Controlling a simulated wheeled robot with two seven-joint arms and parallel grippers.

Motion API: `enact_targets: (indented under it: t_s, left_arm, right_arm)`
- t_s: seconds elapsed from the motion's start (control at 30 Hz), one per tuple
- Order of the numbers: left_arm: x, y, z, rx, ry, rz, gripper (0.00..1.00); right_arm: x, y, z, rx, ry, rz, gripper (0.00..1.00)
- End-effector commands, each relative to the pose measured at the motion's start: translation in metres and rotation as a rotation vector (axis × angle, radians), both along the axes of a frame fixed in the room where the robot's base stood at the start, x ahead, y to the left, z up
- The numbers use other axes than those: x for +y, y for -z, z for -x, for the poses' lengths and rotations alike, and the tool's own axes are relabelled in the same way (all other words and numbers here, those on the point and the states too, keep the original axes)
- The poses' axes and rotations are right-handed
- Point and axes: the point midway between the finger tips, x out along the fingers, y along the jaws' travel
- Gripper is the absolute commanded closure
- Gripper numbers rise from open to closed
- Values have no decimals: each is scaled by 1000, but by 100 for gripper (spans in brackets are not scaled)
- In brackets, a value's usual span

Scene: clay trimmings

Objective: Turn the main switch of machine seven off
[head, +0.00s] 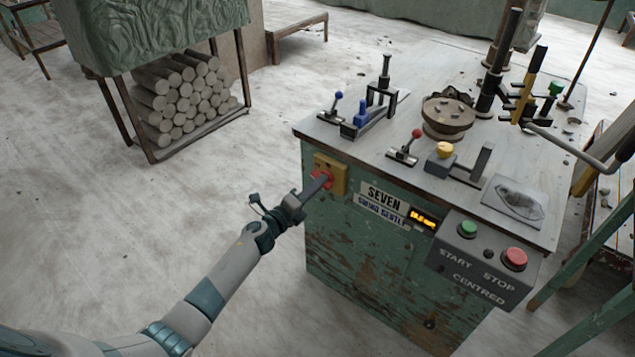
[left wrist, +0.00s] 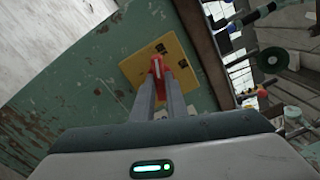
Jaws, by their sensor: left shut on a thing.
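Machine seven is a worn green cabinet (head: 375,270) with a grey top and a plate reading SEVEN (head: 382,196). Its main switch is a red handle (head: 327,179) on a yellow plate (head: 340,181) at the cabinet's upper left corner. My left gripper (head: 322,182) is shut on the red handle. In the left wrist view the two fingers (left wrist: 157,88) close around the red handle (left wrist: 157,66), in front of the yellow plate (left wrist: 178,68). The fingers hide part of the switch, and I cannot read its marked positions. My right gripper is not in view.
A control box (head: 480,262) with a green START button (head: 467,229) and a red STOP button (head: 514,259) juts from the cabinet front. Levers and a round chuck (head: 448,115) stand on top. A rack of clay rolls (head: 185,95) stands behind left. The floor at left is clear.

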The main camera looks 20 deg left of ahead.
Motion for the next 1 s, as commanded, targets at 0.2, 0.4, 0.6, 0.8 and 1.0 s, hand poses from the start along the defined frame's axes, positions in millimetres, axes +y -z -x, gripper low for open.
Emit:
enact_targets:
  t_s: [0.2, 0.4, 0.6, 0.8, 1.0]
  left_arm:
    - [1, 0, 0, 66, -1, 174, 100]
    - [0, 1, 0, 108, -1, 290, 100]
    - [1, 2, 1, 130, -1, 351, 100]
    - [0, 3, 1, 136, -1, 368, 100]
    - [0, 3, 1, 137, -1, 368, 100]
  right_arm:
    - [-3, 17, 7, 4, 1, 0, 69]
    - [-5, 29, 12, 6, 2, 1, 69]
    - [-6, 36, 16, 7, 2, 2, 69]
    - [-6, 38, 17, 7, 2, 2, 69]
    - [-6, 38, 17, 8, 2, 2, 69]
